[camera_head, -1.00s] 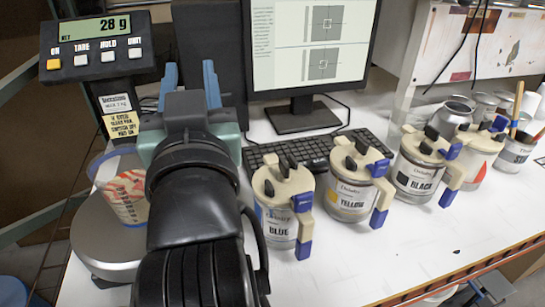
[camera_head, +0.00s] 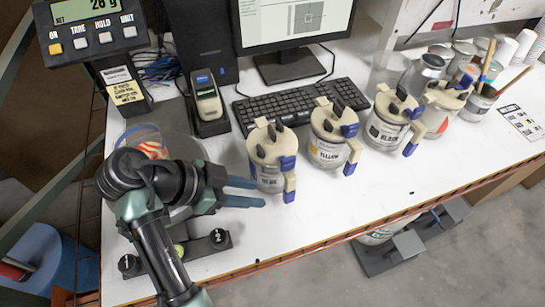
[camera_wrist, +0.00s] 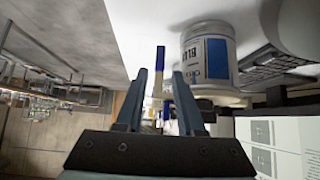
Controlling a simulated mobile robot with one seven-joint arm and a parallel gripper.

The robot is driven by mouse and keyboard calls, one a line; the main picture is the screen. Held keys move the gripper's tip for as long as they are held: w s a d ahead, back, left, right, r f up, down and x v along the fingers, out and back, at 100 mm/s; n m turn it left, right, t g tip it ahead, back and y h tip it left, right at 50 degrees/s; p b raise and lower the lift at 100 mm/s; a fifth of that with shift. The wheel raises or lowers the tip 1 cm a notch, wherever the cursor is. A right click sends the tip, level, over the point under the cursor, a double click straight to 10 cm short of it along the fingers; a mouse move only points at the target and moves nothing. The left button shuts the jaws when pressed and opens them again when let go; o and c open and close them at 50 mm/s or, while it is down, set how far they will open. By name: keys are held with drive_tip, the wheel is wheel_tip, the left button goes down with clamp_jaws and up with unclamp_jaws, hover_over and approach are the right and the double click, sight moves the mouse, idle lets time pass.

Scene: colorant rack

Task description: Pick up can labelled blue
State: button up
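The can labelled blue (camera_head: 268,179) stands upright on the white table, with a cream lid and a cream handle with blue parts (camera_head: 289,178) on its front right. My gripper (camera_head: 262,194) is low at the can's left front, its blue fingers pointing right toward it. In the wrist view the picture is turned over, and the blue can (camera_wrist: 207,55) shows beyond the right finger. My gripper (camera_wrist: 161,75) is open there, with the handle (camera_wrist: 159,60) seen in the gap between the fingers. Whether the fingers reach the handle I cannot tell.
The yellow can (camera_head: 325,152) and black can (camera_head: 384,133) stand to the right, with another lidded can (camera_head: 436,122) beyond. A keyboard (camera_head: 300,105) lies behind. A small device (camera_head: 207,103) stands at the back left. The table's front right is clear.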

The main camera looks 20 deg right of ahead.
sight(283, 195)
drive_tip(key=x, duration=0.6)
drive_tip(key=shift+p+x, duration=0.95)
drive_tip(key=shift+x, duration=2.2)
drive_tip(key=shift+a, duration=0.1)
clamp_jaws()
drive_tip(key=shift+w+r, duration=0.15)
drive_tip(key=shift+r, duration=0.05)
